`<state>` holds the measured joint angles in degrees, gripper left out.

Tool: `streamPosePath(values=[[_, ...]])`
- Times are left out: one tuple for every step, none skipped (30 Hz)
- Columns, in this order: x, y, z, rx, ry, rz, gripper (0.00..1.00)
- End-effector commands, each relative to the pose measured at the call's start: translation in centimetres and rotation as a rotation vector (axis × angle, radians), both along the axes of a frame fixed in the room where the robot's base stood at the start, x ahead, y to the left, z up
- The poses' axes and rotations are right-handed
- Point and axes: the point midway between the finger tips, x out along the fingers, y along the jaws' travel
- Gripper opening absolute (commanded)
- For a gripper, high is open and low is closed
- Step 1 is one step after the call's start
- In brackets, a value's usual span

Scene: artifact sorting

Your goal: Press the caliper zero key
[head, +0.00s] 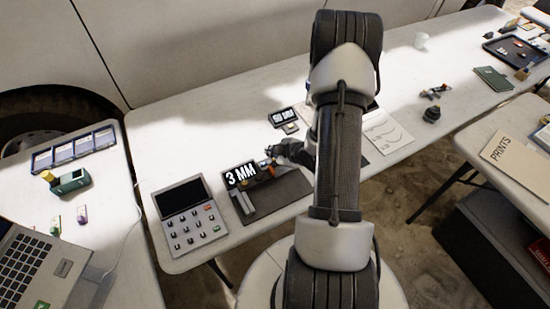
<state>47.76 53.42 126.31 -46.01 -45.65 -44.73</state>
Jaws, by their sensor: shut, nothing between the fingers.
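The caliper's dark display (240,176) reads "3 MM" and stands at the back left of a dark mat (283,192) on the long white table. Grey metal bars (243,202), which look like part of the caliper, lie in front of the display. A small orange-red piece shows right of the display, close to my gripper. My gripper (268,160) is shut and empty, at the display's right side. It is too small to tell whether its tips touch anything. The zero key cannot be made out. My arm hides the mat's right part.
A keypad device (188,215) stands left of the mat. A small display unit (284,118) stands behind it. A paper sheet (388,133) and a small dark object (432,114) lie to the right. Another table with a laptop (38,268) is at left. Bare tabletop lies at back left.

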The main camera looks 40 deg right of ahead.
Motion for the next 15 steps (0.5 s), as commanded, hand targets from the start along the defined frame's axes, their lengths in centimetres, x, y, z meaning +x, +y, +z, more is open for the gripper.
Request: streamPosePath(values=[[0.00, 0.00, -0.02, 0.000, 0.000, 0.000, 0.00], [0.00, 0.00, -0.04, 0.000, 0.000, 0.000, 0.00], [0.01, 0.00, -0.11, 0.000, 0.000, 0.000, 0.00], [0.00, 0.01, -0.19, 0.000, 0.000, 0.000, 0.00], [0.01, 0.00, -0.28, 0.000, 0.000, 0.000, 0.00], [0.00, 0.00, -0.43, 0.000, 0.000, 0.000, 0.00], [0.00, 0.00, -0.55, 0.000, 0.000, 0.000, 0.00], [0.00, 0.00, -0.67, 0.000, 0.000, 0.000, 0.00], [0.00, 0.00, -0.81, 0.000, 0.000, 0.000, 0.00], [0.00, 0.01, -0.89, 0.000, 0.000, 0.000, 0.00], [0.00, 0.01, -0.93, 0.000, 0.000, 0.000, 0.00], [0.00, 0.01, -0.95, 0.000, 0.000, 0.000, 0.00], [0.00, 0.01, -0.93, 0.000, 0.000, 0.000, 0.00], [0.00, 0.00, -0.91, 0.000, 0.000, 0.000, 0.00], [-0.01, 0.01, -0.87, 0.000, 0.000, 0.000, 0.00]])
